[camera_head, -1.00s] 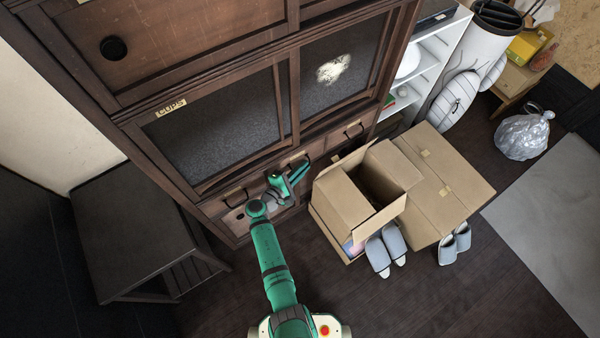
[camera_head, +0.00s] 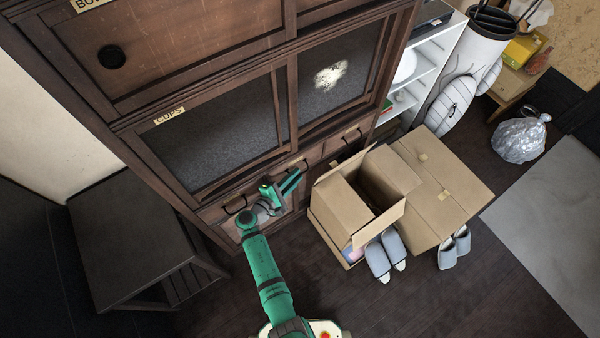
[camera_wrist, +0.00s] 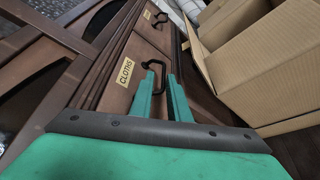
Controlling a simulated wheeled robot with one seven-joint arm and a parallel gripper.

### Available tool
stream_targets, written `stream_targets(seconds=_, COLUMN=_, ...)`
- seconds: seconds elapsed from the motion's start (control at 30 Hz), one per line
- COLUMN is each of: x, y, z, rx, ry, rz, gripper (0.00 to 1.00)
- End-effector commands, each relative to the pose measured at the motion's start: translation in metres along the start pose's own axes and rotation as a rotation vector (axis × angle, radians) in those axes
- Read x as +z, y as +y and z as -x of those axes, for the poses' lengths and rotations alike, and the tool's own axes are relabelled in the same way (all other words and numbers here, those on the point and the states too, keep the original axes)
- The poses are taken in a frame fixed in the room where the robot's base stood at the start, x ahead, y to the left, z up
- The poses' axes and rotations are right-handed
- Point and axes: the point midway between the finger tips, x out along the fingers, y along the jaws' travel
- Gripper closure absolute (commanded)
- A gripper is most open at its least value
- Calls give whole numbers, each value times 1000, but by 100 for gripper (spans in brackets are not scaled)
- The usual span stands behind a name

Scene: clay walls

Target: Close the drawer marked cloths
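The drawer marked cloths (camera_wrist: 120,95) shows in the wrist view as a brown wooden front with a pale "CLOTHS" label (camera_wrist: 125,75) and a black bar handle (camera_wrist: 154,67). My gripper (camera_wrist: 159,72) has its two green fingers apart, with a gap between them. The fingertips overlap the lower part of the handle in the picture; I cannot tell whether they touch it. In the head view my gripper (camera_head: 286,184) is at the row of low drawers under the dark panels of the cabinet (camera_head: 290,98). How far the drawer stands out is unclear.
An open cardboard box (camera_head: 345,208) stands close to the right of my gripper. Slippers (camera_head: 384,256) lie in front of it. A dark low bench (camera_head: 135,240) is at the left.

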Motion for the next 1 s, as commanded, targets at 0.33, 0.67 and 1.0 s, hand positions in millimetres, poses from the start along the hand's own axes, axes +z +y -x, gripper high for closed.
stream_targets(seconds=0.33, x=-2, y=0, z=61, rx=1, ry=3, rz=2, gripper=86)
stream_targets(seconds=0.67, x=1, y=-2, z=72, rx=-5, ry=-4, rz=1, gripper=86)
stream_targets(seconds=1.0, x=2, y=-2, z=72, rx=-5, ry=-4, rz=1, gripper=86)
